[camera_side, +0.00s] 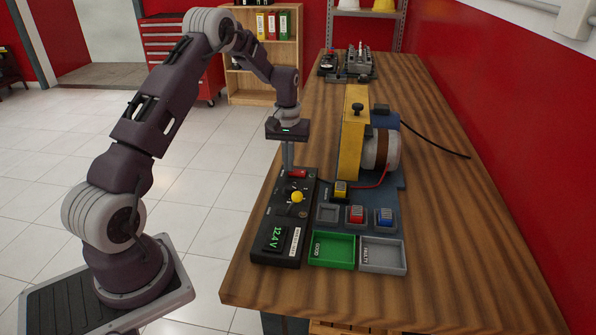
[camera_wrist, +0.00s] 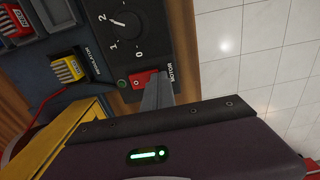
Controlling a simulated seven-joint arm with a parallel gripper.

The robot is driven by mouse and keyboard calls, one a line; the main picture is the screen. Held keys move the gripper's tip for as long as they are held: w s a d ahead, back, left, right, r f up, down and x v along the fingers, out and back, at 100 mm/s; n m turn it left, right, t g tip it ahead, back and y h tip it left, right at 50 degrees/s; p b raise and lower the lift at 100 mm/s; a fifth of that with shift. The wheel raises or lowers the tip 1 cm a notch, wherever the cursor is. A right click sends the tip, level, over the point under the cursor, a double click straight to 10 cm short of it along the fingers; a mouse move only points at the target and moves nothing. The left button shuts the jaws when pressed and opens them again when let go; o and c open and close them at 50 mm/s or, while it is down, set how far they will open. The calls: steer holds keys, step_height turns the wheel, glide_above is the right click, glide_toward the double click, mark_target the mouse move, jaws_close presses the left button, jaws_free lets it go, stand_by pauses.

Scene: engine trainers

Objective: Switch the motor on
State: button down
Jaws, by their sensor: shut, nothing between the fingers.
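The black control box (camera_side: 259,228) stands on the wooden bench. A red rocker switch (camera_side: 298,173) is at its far end; in the wrist view the red switch (camera_wrist: 141,80) bears a "0" mark beside the label MOTOR. My gripper (camera_side: 288,166) points down at the switch, its fingers shut and empty. In the wrist view the fingertips (camera_wrist: 156,90) are right beside the switch and cover part of it. I cannot tell whether they touch it or which side is pressed. The motor unit (camera_side: 382,150), with a yellow upright plate (camera_side: 352,135), stands to the right.
Yellow, red (camera_side: 356,214) and blue (camera_side: 384,216) blocks sit nearby. Green (camera_side: 332,264) and grey (camera_side: 382,268) trays lie in front. The bench's right side is clear.

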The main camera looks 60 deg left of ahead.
step_height(320, 180, up, 7)
stand_by(0.8)
steer(key=s+d+r+m+t, duration=0.1)
steer(key=s+d+r+m, duration=0.1)
steer(key=s+d+r, duration=0.4)
steer(key=s+d+r+m+t, duration=0.1)
steer(key=s+d+r+m, duration=0.1)
steer(key=d+r, duration=0.6)
steer(key=s+d+m+t, duration=0.1)
steer(key=s+d, duration=0.2)
steer(key=s, duration=0.4)
steer(key=s+d+r+m+t, duration=0.1)
steer(key=s+d+m, duration=0.1)
steer(key=s+d, duration=0.2)
steer(key=s+d+r+m+t, duration=0.1)
steer(key=s+d, duration=0.3)
steer(key=s, duration=0.6)
steer(key=shift+m+t, duration=0.3)
steer(key=shift+m, duration=0.2)
